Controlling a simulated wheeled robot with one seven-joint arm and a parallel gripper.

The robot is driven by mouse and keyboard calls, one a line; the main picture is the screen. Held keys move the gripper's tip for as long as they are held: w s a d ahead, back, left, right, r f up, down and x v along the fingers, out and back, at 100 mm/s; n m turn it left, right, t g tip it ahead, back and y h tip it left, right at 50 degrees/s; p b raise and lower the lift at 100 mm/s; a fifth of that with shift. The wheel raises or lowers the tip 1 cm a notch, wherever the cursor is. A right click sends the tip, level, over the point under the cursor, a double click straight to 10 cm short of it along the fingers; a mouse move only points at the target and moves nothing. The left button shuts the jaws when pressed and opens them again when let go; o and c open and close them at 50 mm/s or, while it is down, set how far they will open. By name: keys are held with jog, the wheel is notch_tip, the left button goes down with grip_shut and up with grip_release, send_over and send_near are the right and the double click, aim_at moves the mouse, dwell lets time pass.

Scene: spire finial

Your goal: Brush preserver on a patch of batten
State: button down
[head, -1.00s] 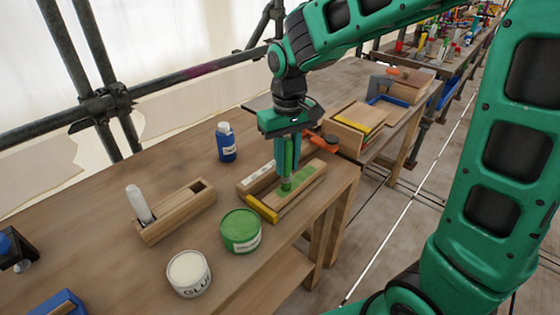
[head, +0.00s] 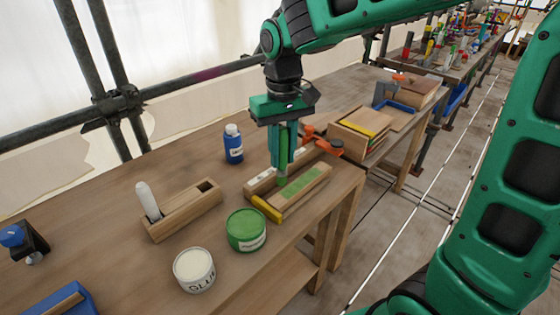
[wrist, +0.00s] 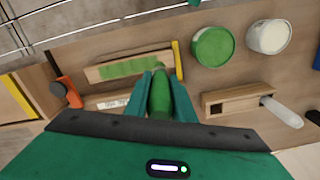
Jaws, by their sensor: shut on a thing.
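My gripper (head: 281,168) is shut on a green-handled brush (wrist: 159,95), pointing down. In the head view the fingers hide most of the brush. The batten (head: 322,172) is a pale wooden strip near the bench's front edge, with a green patch (head: 300,185) along its top; the patch also shows in the wrist view (wrist: 128,66). The brush end is close to the batten's left, back side; I cannot tell whether it touches. The open tin of green preserver (head: 246,231) stands left of the batten, and shows in the wrist view (wrist: 212,47).
A yellow piece (head: 267,209) lies at the batten's near end, an orange clamp (head: 326,146) behind. A glue tin (head: 194,270), a wooden holder (head: 185,211) with a white-handled tool, and a blue bottle (head: 233,145) stand left. Bare bench lies between holder and bottle.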

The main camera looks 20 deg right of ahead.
jog(key=shift+r, duration=1.4)
